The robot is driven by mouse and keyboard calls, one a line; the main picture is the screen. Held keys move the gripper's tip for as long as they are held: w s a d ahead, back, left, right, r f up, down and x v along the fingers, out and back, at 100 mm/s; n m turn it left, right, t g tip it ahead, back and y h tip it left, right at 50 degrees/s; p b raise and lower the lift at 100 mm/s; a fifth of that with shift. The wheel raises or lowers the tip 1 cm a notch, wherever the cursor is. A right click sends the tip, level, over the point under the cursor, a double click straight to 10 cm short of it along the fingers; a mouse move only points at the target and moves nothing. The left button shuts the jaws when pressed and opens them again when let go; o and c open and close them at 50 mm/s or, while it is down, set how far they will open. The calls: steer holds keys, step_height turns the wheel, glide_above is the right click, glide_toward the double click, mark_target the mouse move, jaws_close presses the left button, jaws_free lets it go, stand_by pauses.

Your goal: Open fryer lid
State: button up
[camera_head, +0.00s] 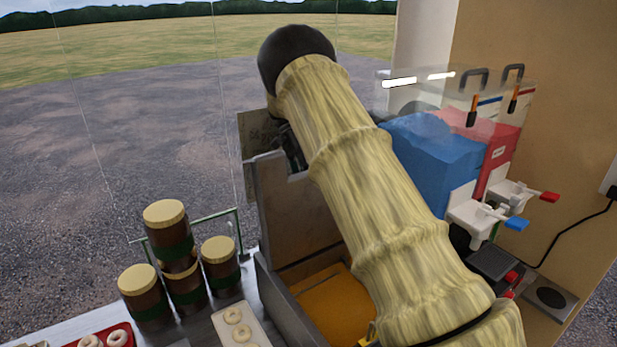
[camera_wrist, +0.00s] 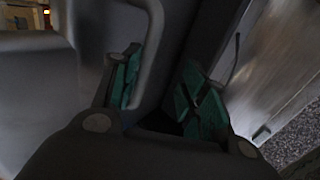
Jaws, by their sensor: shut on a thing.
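The fryer (camera_head: 285,295) is a grey metal box at the lower middle of the head view, with orange oil (camera_head: 335,305) showing inside. Its grey lid (camera_head: 295,215) stands raised, close to upright, at the back. My arm crosses in front and hides the fryer's right side and part of the lid. My gripper (camera_head: 289,148) is at the lid's top edge, mostly hidden there. In the wrist view my gripper (camera_wrist: 160,78) has its green-padded fingers on both sides of the grey lid handle (camera_wrist: 152,55), shut on it. The exact contact is dark.
Several brown jars (camera_head: 168,228) with tan tops stand left of the fryer, by a green rail. Doughnuts lie on a pale tray (camera_head: 252,322) and a red tray (camera_head: 125,330). A blue and red slush machine (camera_head: 430,145) stands to the right of my arm.

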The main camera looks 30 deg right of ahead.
steer(key=shift+f, duration=0.1)
step_height(320, 180, up, 10)
stand_by(0.5)
stand_by(0.4)
